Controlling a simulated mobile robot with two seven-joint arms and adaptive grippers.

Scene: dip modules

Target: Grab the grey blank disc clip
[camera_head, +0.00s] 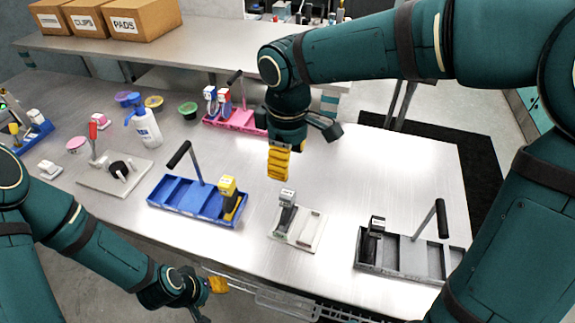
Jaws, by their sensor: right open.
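A dark grey clip with a light grey top (287,205) stands on a small white plate (310,228) near the front middle of the table. Another dark clip with a grey top (376,226) stands at the left end of a grey tray. The markings on both tops are too small to read, so I cannot tell which is the blank disc clip. My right gripper (279,165), with yellow fingers, is open and empty above the table, just behind the clip on the white plate. My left gripper (217,285) is low at the table's front edge; its fingers show only partly.
The grey tray (410,258) has an upright handle. A blue tray (205,200) with a black handle holds a yellow clip (229,192). A pink tray (238,119) stands behind. A white bottle (147,128) and a pale plate (115,176) are left.

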